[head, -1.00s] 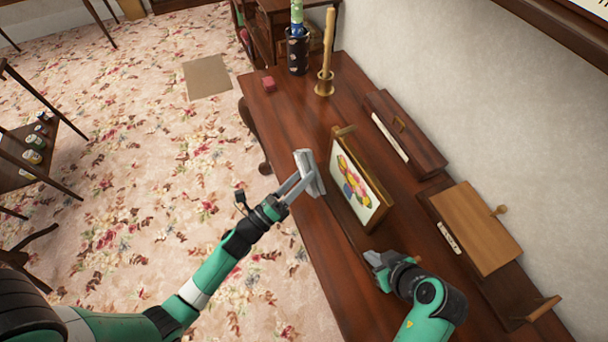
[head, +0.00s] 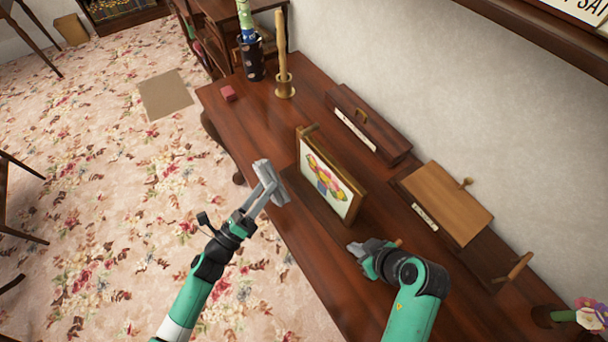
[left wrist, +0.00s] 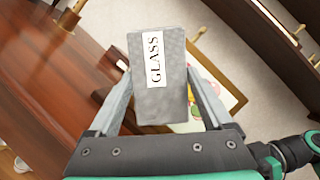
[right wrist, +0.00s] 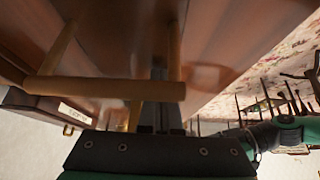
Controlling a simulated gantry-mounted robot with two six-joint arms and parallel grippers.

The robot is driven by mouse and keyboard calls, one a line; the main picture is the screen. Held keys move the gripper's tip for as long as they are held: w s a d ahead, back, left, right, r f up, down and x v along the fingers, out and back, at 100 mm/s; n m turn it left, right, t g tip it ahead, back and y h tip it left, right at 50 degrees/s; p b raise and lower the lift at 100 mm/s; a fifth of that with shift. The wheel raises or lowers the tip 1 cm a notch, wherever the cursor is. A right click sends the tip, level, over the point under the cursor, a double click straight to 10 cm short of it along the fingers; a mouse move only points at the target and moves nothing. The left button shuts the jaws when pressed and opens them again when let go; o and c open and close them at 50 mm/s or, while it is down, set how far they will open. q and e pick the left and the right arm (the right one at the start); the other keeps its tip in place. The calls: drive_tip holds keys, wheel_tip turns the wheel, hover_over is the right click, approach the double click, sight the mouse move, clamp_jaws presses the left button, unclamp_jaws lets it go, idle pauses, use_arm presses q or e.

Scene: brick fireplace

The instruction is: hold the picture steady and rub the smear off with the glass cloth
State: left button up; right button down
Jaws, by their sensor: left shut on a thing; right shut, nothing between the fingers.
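The framed flower picture (head: 325,180) stands tilted back on the wooden table. It shows partly behind the cloth in the left wrist view (left wrist: 234,97). I cannot make out a smear on it. My left gripper (head: 268,180) is shut on the grey glass cloth (left wrist: 160,100), a pad with a white GLASS label. It holds the pad at the table's front edge, apart from the picture's face. My right gripper (head: 358,250) is shut and empty, low near the picture's right end. Pale wooden bars (right wrist: 105,88) cross close by its fingers; I cannot tell whether they touch.
Along the wall lie a dark lidded box (head: 370,125) and a box with a light wooden lid (head: 450,200). A candlestick (head: 284,88), a dark cup (head: 252,60) and a red block (head: 228,93) stand at the far end. Table between them and the picture is clear.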

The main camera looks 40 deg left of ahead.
drive_tip(key=shift+s+d+f, duration=0.1)
drive_tip(key=shift+s+f, duration=0.1)
drive_tip(key=shift+f, duration=0.15)
drive_tip(key=shift+r+p, duration=0.45)
drive_tip(key=shift+p, duration=0.1)
drive_tip(key=shift+r+p, duration=0.7)
drive_tip(key=shift+p, duration=0.1)
wheel_tip(320, 180, up, 2)
drive_tip(key=shift+p, duration=1.2)
wheel_tip(320, 180, up, 2)
drive_tip(key=p, duration=0.3)
drive_tip(key=shift+r, duration=0.2)
drive_tip(key=shift+w, duration=0.1)
drive_tip(key=shift+f, duration=0.1)
